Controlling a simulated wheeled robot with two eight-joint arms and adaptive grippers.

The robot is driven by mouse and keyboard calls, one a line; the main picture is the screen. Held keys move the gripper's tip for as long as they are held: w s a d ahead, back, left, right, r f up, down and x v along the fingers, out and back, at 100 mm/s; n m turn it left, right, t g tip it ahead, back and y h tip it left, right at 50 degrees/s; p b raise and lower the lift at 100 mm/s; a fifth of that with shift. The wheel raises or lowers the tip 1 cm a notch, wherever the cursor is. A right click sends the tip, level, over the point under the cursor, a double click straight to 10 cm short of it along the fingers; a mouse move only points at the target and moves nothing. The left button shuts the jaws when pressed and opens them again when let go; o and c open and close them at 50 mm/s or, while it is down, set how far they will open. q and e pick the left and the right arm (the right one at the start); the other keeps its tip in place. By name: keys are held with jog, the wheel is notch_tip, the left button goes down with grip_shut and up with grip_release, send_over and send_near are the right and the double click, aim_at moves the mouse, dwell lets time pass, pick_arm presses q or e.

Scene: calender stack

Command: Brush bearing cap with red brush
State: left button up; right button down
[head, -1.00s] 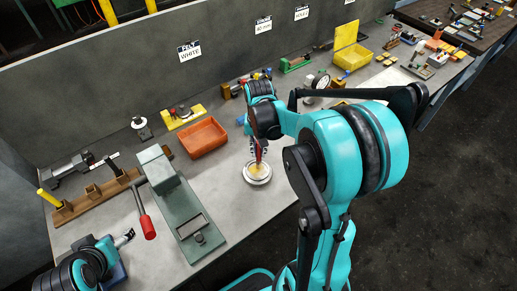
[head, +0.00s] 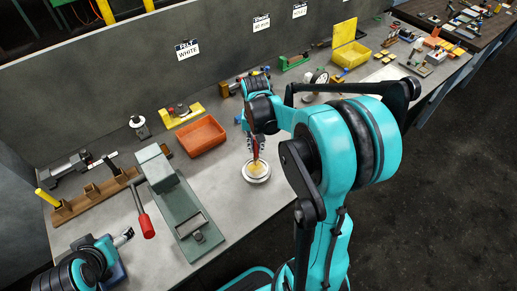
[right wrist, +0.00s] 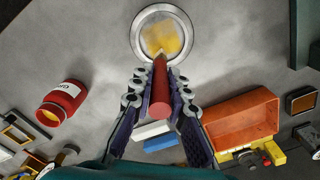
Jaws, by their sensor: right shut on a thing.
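The bearing cap (head: 257,179) is a round, silvery disc lying on the table in the head view. It also shows at the top of the right wrist view (right wrist: 145,42), with a yellow patch over its middle. My right gripper (head: 255,145) is above the cap, shut on the red brush (right wrist: 160,90). The brush's red handle sits between the fingers and its tip reaches the yellow area of the cap; whether it touches cannot be told. My left gripper (head: 124,236) is at the lower left, away from the cap; its fingers are too small to judge.
An orange tray (head: 203,147) stands left of the cap. A green press with a red-handled lever (head: 147,226) stands further left. A red jar (right wrist: 62,103) shows in the right wrist view. The table right around the cap is bare.

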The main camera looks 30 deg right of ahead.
jog(key=shift+r, duration=0.15)
jog(key=shift+r+p, duration=2.3)
jog(key=shift+r, duration=0.6)
jog(key=shift+r+p, duration=1.2)
jog(key=shift+r, duration=0.35)
jog(key=shift+f, duration=0.15)
notch_tip(320, 180, down, 7)
jog(key=a+b, duration=0.2)
jog(key=b, duration=0.3)
jog(key=shift+a+b, duration=0.15)
jog(key=shift+b, duration=0.2)
jog(key=shift+f+b, duration=0.75)
jog(key=shift+f, duration=0.25)
